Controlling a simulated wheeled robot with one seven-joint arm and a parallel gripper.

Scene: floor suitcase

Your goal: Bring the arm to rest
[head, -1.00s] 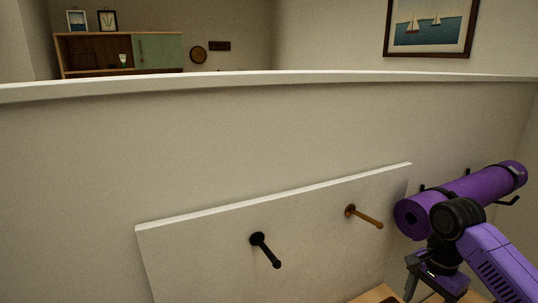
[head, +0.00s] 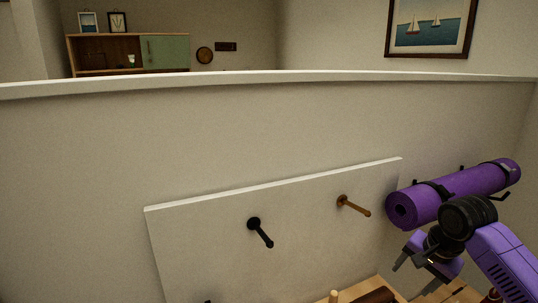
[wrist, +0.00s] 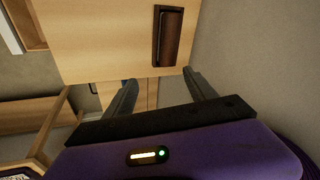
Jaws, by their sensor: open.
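My gripper (head: 418,259) is at the lower right of the head view, on my purple and black arm. It is open. In the wrist view its two dark fingers (wrist: 160,95) stand apart with nothing between them. They point toward a light wooden surface (wrist: 105,45) that carries a dark brown block-like item (wrist: 168,38). Nothing is held.
A purple rolled mat (head: 455,192) rests on black wall hooks close behind my arm. A white board (head: 200,245) carries a black peg (head: 261,233) and a brown peg (head: 354,206). A low wall (head: 150,130) runs across, with a cabinet (head: 105,55) beyond.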

